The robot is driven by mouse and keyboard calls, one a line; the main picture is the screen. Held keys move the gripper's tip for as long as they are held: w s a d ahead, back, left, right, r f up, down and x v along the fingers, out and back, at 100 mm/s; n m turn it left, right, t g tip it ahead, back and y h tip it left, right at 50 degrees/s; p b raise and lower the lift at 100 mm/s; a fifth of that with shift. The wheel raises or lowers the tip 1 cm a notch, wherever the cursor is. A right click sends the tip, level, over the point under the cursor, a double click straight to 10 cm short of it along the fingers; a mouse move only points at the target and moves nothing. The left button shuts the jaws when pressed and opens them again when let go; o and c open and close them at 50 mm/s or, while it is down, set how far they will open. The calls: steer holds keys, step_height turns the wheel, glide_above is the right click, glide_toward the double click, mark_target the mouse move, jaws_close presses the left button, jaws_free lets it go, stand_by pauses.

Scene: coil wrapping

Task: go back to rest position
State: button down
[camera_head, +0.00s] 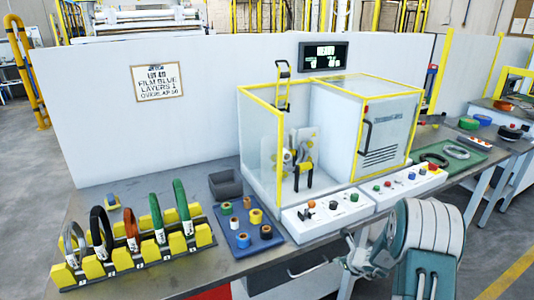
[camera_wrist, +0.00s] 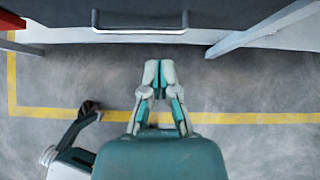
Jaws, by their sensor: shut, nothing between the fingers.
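My gripper (camera_wrist: 158,75) shows in the wrist view with its pale and teal fingers together and nothing between them. It is over the grey floor, just in front of the bench edge, apart from everything. In the head view my teal and white arm is at the lower right, in front of the bench (camera_head: 215,272); the fingertips are hard to make out there. The wrapping machine (camera_head: 262,150) with yellow-edged clear guards stands on the bench. A rack (camera_head: 125,258) at the left holds several coils upright.
A blue mat (camera_head: 238,240) with tape rolls, a grey bin (camera_head: 226,184) and two control panels (camera_head: 325,212) are on the bench. A drawer handle (camera_wrist: 140,30) juts out close ahead of my gripper.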

steer(key=s+a+r+n+g+y, duration=0.1)
steer(key=s+a+r+n, duration=0.35)
steer(key=r, duration=0.35)
steer(key=s+a+r+n+g, duration=0.1)
steer(key=s+a+r+n, duration=0.2)
steer(key=a+r+n, duration=0.3)
steer(key=s+a+r+n+y, duration=0.1)
steer(key=s+a+r+n, duration=0.3)
steer(key=r, duration=0.5)
steer(key=s+r+n+h, duration=0.2)
steer(key=s+r+n, duration=0.2)
steer(key=s+n, duration=0.4)
steer(key=s+r+n+h, duration=0.3)
steer(key=s+n, duration=0.5)
steer(key=s, duration=0.7)
steer(key=shift+s+r+g, duration=0.2)
steer(key=shift+r+g, duration=0.2)
steer(key=shift+r, duration=0.1)
steer(key=shift+n, duration=0.25)
